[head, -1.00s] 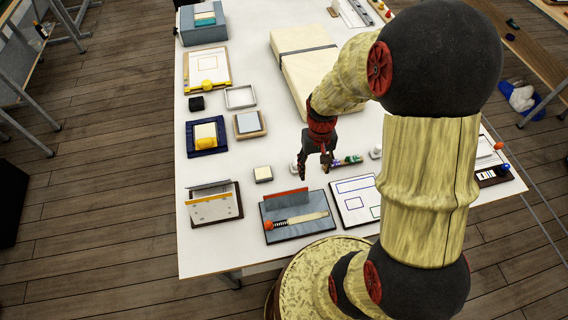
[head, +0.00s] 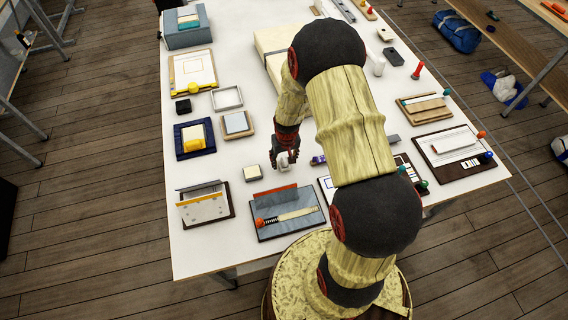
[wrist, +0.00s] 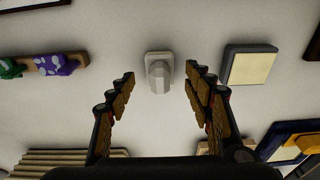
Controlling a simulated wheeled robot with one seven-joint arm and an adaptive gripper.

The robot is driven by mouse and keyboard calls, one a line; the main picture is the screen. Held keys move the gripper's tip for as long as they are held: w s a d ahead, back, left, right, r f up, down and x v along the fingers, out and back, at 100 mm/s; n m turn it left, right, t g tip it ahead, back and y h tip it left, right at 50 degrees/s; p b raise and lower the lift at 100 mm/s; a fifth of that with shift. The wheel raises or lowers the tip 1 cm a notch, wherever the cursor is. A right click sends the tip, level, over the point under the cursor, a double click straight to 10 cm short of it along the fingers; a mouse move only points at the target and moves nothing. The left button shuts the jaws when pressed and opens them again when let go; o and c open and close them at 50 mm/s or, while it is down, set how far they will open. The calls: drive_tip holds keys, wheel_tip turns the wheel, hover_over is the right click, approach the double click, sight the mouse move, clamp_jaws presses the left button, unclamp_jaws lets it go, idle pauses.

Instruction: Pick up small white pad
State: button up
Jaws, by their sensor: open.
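The small white pad (wrist: 158,72) lies on the white table and shows in the wrist view as a pale flat base with a raised faceted part on top. My gripper (wrist: 160,84) is open, with one finger on each side of the pad and visible gaps between. It points down at the table, and the pad is not held. In the head view my gripper (head: 285,154) is low over the table, right of a small cream-topped block (head: 252,173); the pad there is partly hidden by the fingers.
The cream-topped block (wrist: 249,66) is close to the right finger in the wrist view. A rack with green and purple pieces (wrist: 55,65) is on the left. A grey board with an orange-ended tool (head: 288,213) lies nearer me. Bare table surrounds the pad.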

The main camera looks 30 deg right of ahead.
drive_tip(key=shift+f, duration=0.8)
drive_tip(key=shift+c, duration=0.3)
clamp_jaws()
drive_tip(key=shift+r, duration=0.1)
